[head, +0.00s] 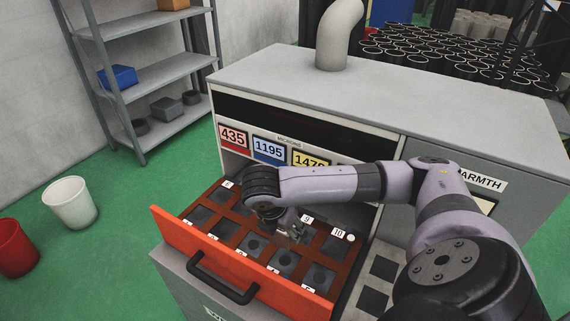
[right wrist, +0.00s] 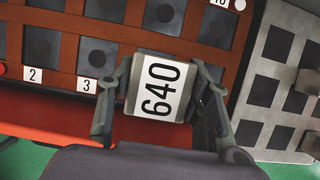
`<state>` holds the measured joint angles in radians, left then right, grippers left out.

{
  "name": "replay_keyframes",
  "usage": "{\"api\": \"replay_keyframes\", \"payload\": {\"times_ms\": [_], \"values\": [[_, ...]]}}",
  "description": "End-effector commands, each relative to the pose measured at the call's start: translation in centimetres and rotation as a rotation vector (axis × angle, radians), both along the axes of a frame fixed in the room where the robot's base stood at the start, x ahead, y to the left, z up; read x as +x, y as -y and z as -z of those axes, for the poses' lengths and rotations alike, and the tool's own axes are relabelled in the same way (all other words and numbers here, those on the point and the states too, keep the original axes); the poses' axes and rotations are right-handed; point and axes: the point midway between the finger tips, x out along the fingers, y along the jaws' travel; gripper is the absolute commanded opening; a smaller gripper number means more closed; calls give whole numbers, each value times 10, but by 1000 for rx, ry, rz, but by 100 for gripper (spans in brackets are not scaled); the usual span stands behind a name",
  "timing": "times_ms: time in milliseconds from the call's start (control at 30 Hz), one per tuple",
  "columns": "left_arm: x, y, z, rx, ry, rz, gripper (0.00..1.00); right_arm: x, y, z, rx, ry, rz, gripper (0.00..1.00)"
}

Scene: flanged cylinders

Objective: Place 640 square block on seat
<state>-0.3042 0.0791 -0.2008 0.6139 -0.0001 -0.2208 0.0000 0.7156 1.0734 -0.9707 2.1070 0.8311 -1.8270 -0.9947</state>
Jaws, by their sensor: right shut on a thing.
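A light square block marked 640 (right wrist: 161,88) is between the two fingers of my right gripper (right wrist: 162,100) in the right wrist view. In the head view my right gripper (head: 294,232) is above the open drawer, and the block is hard to make out there. The drawer (head: 172,233) has an orange front and a brown inside with rows of dark square seats. The right wrist view shows labels 2 (right wrist: 33,74) and 3 (right wrist: 87,85) by front seats. The block covers part of the front row beside 3. My left gripper is out of view.
A grey cabinet (head: 300,75) holds the drawer, with a curved pipe (head: 338,35) on top. A pale panel with dark squares (right wrist: 270,92) lies to the right. Shelves (head: 165,70), a white bucket (head: 70,202) and a red bucket (head: 15,246) stand left.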

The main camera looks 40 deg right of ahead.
Motion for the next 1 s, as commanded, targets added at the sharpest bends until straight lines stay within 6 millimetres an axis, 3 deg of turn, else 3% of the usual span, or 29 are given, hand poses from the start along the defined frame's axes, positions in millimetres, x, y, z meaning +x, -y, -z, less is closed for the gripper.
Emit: {"api": "replay_keyframes", "payload": {"times_ms": [200, 467, 700, 1000], "values": [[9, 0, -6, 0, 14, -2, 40, 0, 0, 43, -1, -1, 0, 0], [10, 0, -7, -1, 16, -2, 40, 1, 0, 62, 1, 2, 0, 0], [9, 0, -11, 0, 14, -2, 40, 0, 0, 94, -1, 1, 2, 0], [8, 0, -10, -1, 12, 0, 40, 1, 0, 100, 0, 3, 0, 0]]}}
